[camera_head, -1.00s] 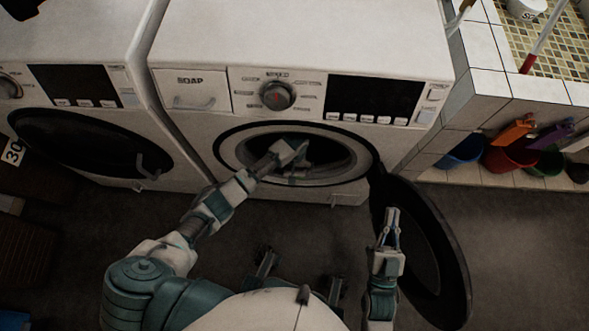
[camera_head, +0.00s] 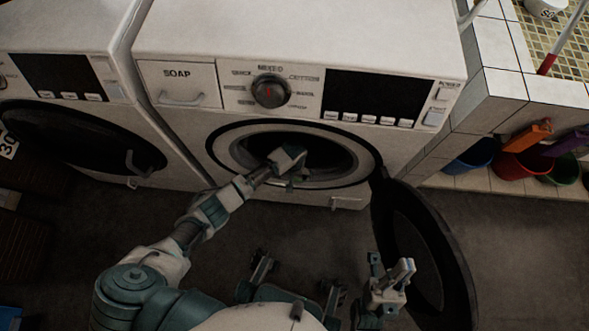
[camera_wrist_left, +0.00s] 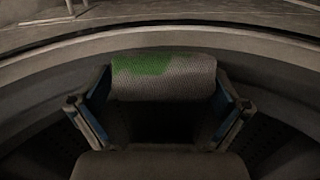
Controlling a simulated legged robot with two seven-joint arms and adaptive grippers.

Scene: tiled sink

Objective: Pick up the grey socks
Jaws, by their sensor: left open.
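The grey socks (camera_wrist_left: 190,77) show in the left wrist view as a rolled, ribbed grey bundle with a green patch at its left. They lie at the washer drum's opening, between and just past the fingertips of my left gripper (camera_wrist_left: 163,108). Its fingers are spread, one on each side of the bundle; I cannot tell whether they touch it. In the head view my left gripper (camera_head: 296,181) is at the round opening of the washing machine (camera_head: 300,40), and the socks are not clearly visible there. My right gripper (camera_head: 392,268) is low beside the open door; its finger gap is unclear.
The black round washer door (camera_head: 440,250) hangs open at the right. A second washer (camera_head: 60,120) with its door shut stands at the left. A tiled ledge with colored buckets (camera_head: 515,165) is at the right. Dark floor lies in front.

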